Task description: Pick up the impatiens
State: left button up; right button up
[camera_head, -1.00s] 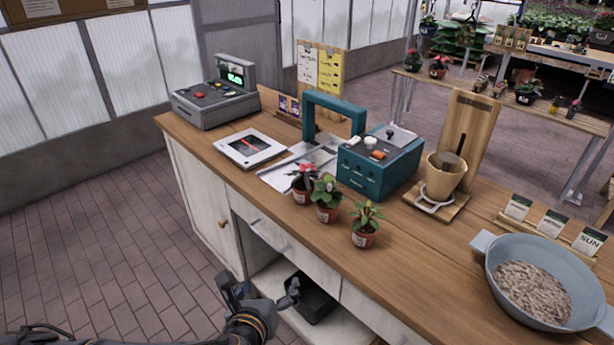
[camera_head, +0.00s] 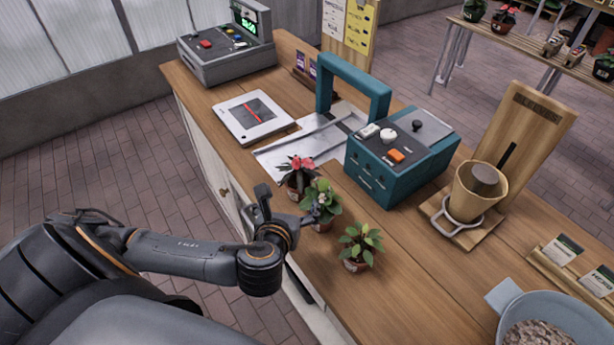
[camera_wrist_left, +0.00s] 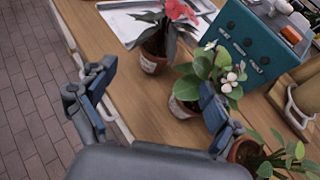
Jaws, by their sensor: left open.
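Three small potted plants stand in a row near the counter's front edge. One has red flowers and dark leaves (camera_head: 297,172); it also shows in the left wrist view (camera_wrist_left: 158,45). The middle one has green leaves and small pale flowers (camera_head: 322,203), also in the left wrist view (camera_wrist_left: 190,85). The third is leafy with no clear flowers (camera_head: 360,243). I cannot tell for certain which is the impatiens. My left gripper (camera_head: 284,206) is open and empty at the counter edge, facing the red-flowered and middle pots. Its right finger overlaps the middle plant in the left wrist view (camera_wrist_left: 158,98).
A cash register (camera_head: 225,55) and a white tablet-like device (camera_head: 253,117) stand farther left.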

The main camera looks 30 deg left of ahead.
aim_at(297, 184)
pick_arm(q)
jog(key=x, duration=0.7)
jog(key=shift+s+p, duration=0.1)
jog(key=shift+p, duration=0.3)
jog(key=x, duration=0.4)
jog(key=shift+a+p, duration=0.15)
jog(key=shift+p, duration=0.15)
jog(key=shift+w+a+f, duration=0.1)
jog(key=shift+w+f, duration=0.15)
jog(key=shift+w, duration=0.2)
jog(key=shift+s, duration=0.1)
jog(key=c, duration=1.3)
jog(key=shift+r, duration=0.1)
